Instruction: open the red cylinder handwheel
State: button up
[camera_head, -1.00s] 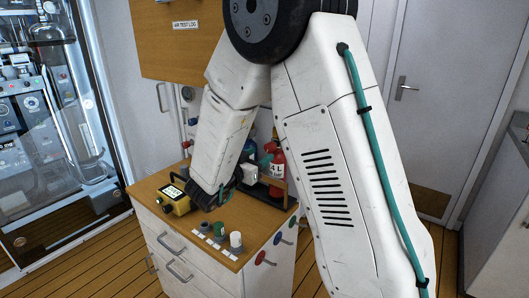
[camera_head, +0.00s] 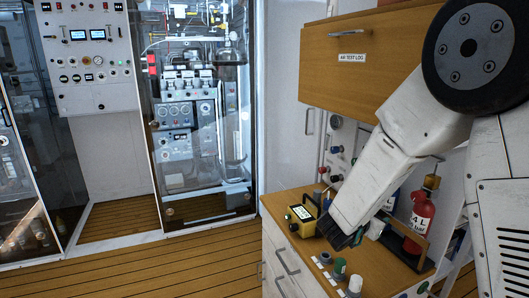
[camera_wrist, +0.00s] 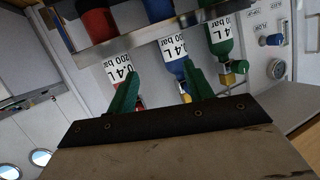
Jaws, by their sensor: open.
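The red cylinder (camera_head: 419,217) stands upright in a rack on the wooden counter, right of my forearm in the head view. A brass-coloured valve (camera_head: 432,182) tops it; its handwheel is not clear there. In the wrist view the scene is upside down, and the red cylinder (camera_wrist: 98,24) hangs at upper left with its white label (camera_wrist: 120,70) below. My gripper (camera_wrist: 162,90) is open, its two green fingers apart. The left finger overlaps the label's edge and hides part of the valve area. I see nothing between the fingers, and I cannot tell any contact.
A blue cylinder (camera_wrist: 170,45) and a green cylinder (camera_wrist: 219,40) stand beside the red one. A yellow meter (camera_head: 301,216) and several knobs (camera_head: 340,268) sit on the counter. A wooden cupboard (camera_head: 372,62) overhangs it. Wooden floor (camera_head: 190,265) is clear at left.

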jog(key=w+a+f+n+y, duration=0.1)
jog(key=a+f+n+y, duration=0.15)
jog(key=a+y, duration=0.35)
jog(key=s+a+r+n+g+y, duration=0.35)
jog(key=s+a+n+y, duration=0.3)
jog(key=s+a, duration=0.35)
jog(key=s+d+r+n+g, duration=0.1)
jog(key=s+d+r, duration=0.2)
jog(key=s, duration=0.6)
jog(key=s+d+r+g+h, duration=0.1)
jog(key=s+d+r+g, duration=0.1)
jog(key=s, duration=0.7)
jog(key=s+d+r+n+g, duration=0.1)
jog(key=s+d+r, duration=0.3)
jog(key=s, duration=0.5)
notch_tip(320, 180, up, 2)
jog(key=shift+d+r+n, duration=0.1)
jog(key=shift+d+n, duration=0.05)
jog(key=shift+n, duration=0.15)
jog(key=shift+h, duration=0.25)
jog(key=shift+c, duration=0.3)
